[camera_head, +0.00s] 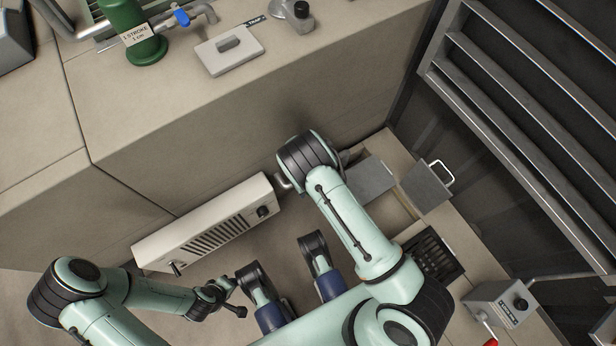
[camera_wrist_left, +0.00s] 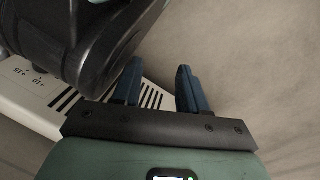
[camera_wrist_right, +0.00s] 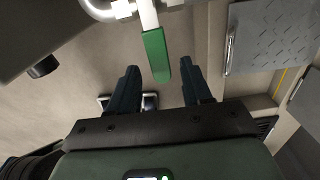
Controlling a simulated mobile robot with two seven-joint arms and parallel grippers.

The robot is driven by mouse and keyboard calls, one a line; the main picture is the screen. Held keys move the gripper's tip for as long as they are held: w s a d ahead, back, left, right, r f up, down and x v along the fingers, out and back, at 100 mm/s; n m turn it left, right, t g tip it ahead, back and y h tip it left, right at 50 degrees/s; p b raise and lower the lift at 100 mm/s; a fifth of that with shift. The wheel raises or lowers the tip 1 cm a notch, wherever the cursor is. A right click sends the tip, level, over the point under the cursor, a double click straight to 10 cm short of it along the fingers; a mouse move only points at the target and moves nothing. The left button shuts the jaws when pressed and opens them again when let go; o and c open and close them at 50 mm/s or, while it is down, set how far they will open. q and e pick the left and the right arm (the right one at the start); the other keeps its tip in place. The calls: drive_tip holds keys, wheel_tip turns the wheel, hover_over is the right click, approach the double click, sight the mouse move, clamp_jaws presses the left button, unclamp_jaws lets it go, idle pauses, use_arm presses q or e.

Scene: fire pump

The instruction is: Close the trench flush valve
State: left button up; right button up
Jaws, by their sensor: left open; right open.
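The green-gripped lever (camera_wrist_right: 156,55), which looks like the trench flush valve's handle, shows in the right wrist view. Its pale bar runs up to a white pipe (camera_wrist_right: 105,10) at the top edge. My right gripper (camera_wrist_right: 160,80) is open, and the green grip appears between its two fingers in the picture; I cannot tell whether it is at fingertip depth or touching. In the head view my right arm hides the lever, and only a short pipe (camera_head: 284,183) shows beside it. My left gripper (camera_wrist_left: 158,82) is open and empty, pointing towards the floor area.
A cream louvred heater (camera_head: 205,225) stands along the bench wall. Floor plates (camera_head: 427,187) and a dark grate (camera_head: 434,252) lie to the right by the trench. A grey control box (camera_head: 500,303) is at lower right. The bench top holds a green cylinder (camera_head: 133,35) and a lid (camera_head: 229,52).

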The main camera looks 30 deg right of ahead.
use_arm(q)
wheel_tip(320, 180, up, 7)
drive_tip(key=w+d+p, duration=0.2)
drive_tip(key=p, duration=0.2)
drive_tip(key=shift+d+t+p, duration=0.25)
drive_tip(key=shift+t+p, duration=0.05)
drive_tip(key=shift+t, duration=0.1)
use_arm(e)
wheel_tip(320, 180, up, 13)
drive_tip(key=shift+r, duration=0.15)
use_arm(q)
drive_tip(key=shift+f, duration=0.1)
